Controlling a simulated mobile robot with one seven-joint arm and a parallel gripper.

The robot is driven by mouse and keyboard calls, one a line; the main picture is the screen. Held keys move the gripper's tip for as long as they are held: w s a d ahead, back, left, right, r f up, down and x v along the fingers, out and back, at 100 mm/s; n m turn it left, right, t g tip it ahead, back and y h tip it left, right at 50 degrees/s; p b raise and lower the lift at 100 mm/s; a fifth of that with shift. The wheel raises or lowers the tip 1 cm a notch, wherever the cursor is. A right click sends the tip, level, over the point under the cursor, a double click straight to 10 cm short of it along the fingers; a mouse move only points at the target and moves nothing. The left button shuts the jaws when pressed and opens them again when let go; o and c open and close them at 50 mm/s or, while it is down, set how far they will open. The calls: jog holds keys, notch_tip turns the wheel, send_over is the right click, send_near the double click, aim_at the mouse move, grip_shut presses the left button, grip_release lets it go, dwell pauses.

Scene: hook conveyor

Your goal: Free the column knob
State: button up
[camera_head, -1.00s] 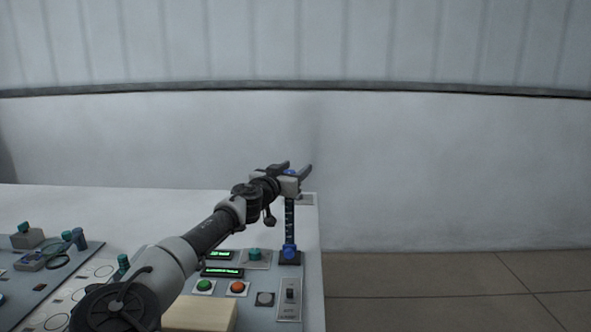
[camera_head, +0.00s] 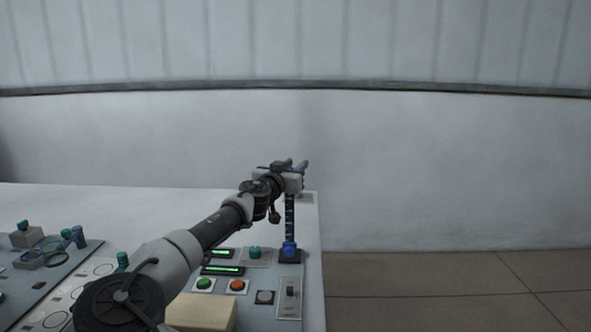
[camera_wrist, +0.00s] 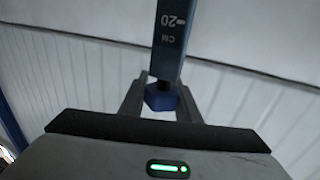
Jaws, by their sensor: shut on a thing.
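A dark upright column (camera_head: 289,216) with scale marks stands at the right end of the control panel, with a blue knob (camera_head: 289,248) at its foot. My gripper (camera_head: 296,165) is at the column's top. In the wrist view the column (camera_wrist: 173,35) shows a 20 CM mark, and a blue faceted knob (camera_wrist: 160,97) sits at its end. My gripper's fingers (camera_wrist: 163,88) are on both sides of this end knob, shut on it. In the head view the gripper mostly hides this top knob.
The panel holds a green button (camera_head: 204,284), an orange-red button (camera_head: 237,286), a teal knob (camera_head: 255,252), lit green displays (camera_head: 222,270) and a lever switch plate (camera_head: 289,297). A pale wooden block (camera_head: 203,312) lies in front. Floor (camera_head: 450,290) is open to the right.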

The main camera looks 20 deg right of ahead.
jog(key=a+n+g+y+p, duration=0.3)
jog(key=n+y+p, duration=0.3)
jog(key=n+y, duration=0.4)
jog(key=s+a+n+g+y+p, duration=0.1)
jog(key=n+y+p, duration=0.5)
jog(key=y, duration=1.2)
jog(key=shift+a+f+n+g, duration=0.2)
jog(key=shift+a+n+g, duration=0.75)
jog(key=shift+n, duration=1.45)
jog(key=shift+s+a+n+g, duration=0.2)
jog(key=shift+n+g, duration=0.15)
jog(key=shift+n, duration=0.05)
jog(key=o, duration=1)
jog(key=shift+o, duration=0.2)
jog(key=shift+r, duration=0.1)
jog(key=shift+d, duration=0.1)
